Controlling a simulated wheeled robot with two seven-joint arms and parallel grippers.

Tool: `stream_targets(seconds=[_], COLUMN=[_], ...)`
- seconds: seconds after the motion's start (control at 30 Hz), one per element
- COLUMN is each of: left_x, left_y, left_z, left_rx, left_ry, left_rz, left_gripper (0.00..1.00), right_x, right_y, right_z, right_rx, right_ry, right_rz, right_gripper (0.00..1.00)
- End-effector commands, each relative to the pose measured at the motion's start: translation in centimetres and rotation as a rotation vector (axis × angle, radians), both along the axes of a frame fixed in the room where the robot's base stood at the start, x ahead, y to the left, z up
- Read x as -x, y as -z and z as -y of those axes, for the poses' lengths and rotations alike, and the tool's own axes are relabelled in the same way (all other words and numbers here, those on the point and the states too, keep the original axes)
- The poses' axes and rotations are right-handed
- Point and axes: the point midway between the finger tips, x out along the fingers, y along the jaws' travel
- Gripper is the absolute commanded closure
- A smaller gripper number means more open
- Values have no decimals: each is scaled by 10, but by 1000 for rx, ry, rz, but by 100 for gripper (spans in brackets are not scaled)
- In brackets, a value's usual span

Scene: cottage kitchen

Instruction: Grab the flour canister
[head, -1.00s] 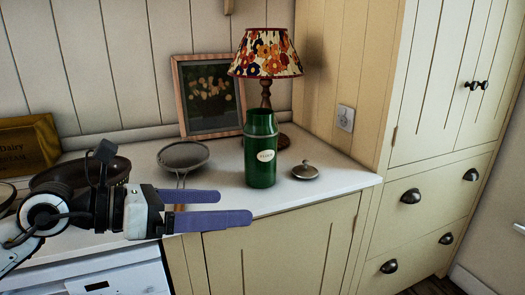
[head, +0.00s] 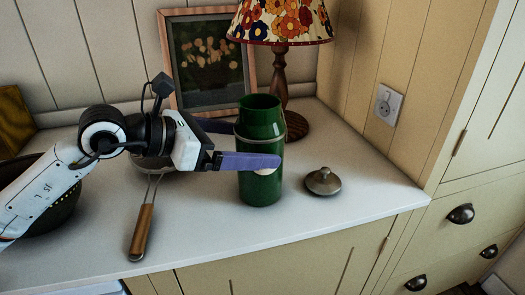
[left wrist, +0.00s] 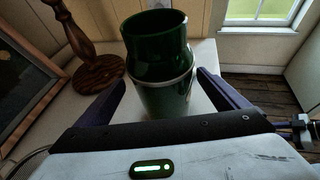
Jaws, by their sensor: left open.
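The green flour canister (head: 262,185) stands upright and open-topped on the white counter; it also shows in the left wrist view (left wrist: 158,60). Its label is mostly hidden behind a finger in the head view. My left gripper (head: 258,145) is open, with one purple finger in front of the canister and the other behind it. In the left wrist view the canister stands between the two spread fingers (left wrist: 160,98), with a gap visible on the left side. A metal lid with a knob (head: 323,181) lies on the counter to the right of the canister.
A lamp with a floral shade (head: 281,22) stands close behind the canister, and a framed picture (head: 210,65) leans on the wall. A sieve's wooden handle (head: 141,232) lies left, near a dark bowl (head: 52,205). Counter right of the lid is clear.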

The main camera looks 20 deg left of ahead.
Motion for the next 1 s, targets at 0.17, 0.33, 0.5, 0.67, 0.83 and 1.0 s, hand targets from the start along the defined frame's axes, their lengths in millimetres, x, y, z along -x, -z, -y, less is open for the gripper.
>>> stream_targets(seconds=[0.17,0.33,0.5,0.67,0.83,1.0], left_x=[-11,-24,-40,-45,-44,-44], left_y=[5,8,18,22,22,22], left_z=[10,27,41,45,45,45], left_rx=[0,2,2,-1,-1,-1], left_ry=[1,2,1,0,0,0], left_rz=[0,-1,0,1,1,1], left_gripper=[7,7,7,7,9,38], right_x=[4,2,-1,-2,-1,-1], right_y=[2,-8,-12,-12,-10,-10], right_z=[2,4,7,8,8,8], right_rx=[3,2,2,3,5,5], right_ry=[3,9,14,16,14,13], right_rz=[-12,-4,4,5,3,2], right_gripper=[69,69,69,69,69,69])
